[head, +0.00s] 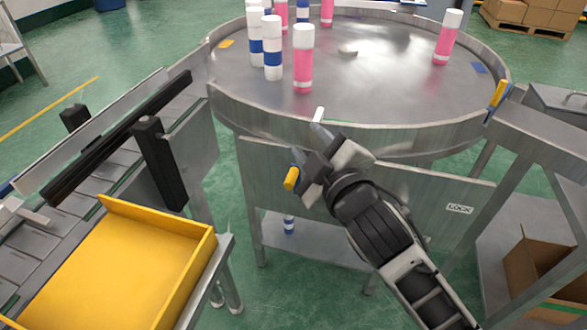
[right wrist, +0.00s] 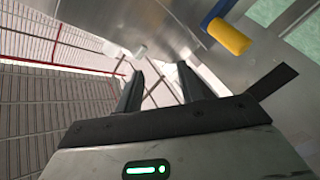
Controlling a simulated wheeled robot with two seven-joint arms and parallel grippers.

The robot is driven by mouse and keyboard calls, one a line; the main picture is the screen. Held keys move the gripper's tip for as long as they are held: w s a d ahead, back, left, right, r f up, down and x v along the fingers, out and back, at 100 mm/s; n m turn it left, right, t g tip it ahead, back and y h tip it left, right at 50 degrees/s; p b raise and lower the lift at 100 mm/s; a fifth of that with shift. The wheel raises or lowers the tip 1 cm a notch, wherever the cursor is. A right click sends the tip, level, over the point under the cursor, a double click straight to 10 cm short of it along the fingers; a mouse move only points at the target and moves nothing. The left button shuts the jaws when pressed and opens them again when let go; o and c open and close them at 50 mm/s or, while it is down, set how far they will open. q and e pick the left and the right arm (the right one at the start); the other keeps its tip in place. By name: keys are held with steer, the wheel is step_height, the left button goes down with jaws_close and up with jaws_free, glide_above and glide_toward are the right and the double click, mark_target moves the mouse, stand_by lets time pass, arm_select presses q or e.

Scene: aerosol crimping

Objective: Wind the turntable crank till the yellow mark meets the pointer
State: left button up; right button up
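The round metal turntable (head: 390,75) fills the upper middle of the head view. A flat yellow mark (head: 227,44) lies near its left edge, and a blue mark (head: 480,68) near its right edge. A white peg (head: 318,114) stands at the front rim; I cannot tell if it is the pointer. A yellow grip with a blue end (head: 291,178), seemingly the crank handle, is beside my right gripper (head: 311,145). In the right wrist view, the yellow grip (right wrist: 229,36) lies right of the fingers, outside their gap. The right gripper (right wrist: 160,72) is open and empty. My left gripper is not in view.
White, blue-banded and pink cans (head: 303,60) stand on the turntable. A yellow tray (head: 125,265) and a conveyor with black rails (head: 120,135) are at left. A yellow-and-blue piece (head: 497,95) sits by the right rim. A cardboard box (head: 540,270) is lower right.

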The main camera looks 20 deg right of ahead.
steer(key=w+a+r+n+t+y, duration=0.2)
steer(key=a+r+n+t+y, duration=0.3)
steer(key=r+n, duration=0.45)
steer(key=s+a+r+n+g+y, duration=0.5)
steer(key=a+r+n+g+y, duration=0.45)
steer(key=n+y, duration=0.7)
steer(key=s+a+n+g, duration=0.2)
steer(key=a+n+g, duration=0.1)
steer(key=n+g, duration=0.65)
steer(key=n+g+h, duration=0.2)
steer(key=n+h, duration=1.7)
steer(key=h, duration=0.2)
glide_toward(292, 176)
steer(key=f, duration=0.2)
steer(key=f+p, duration=0.1)
steer(key=f, duration=0.2)
steer(key=w+a+f, duration=0.1)
steer(key=f, duration=0.2)
steer(key=shift+f, duration=0.2)
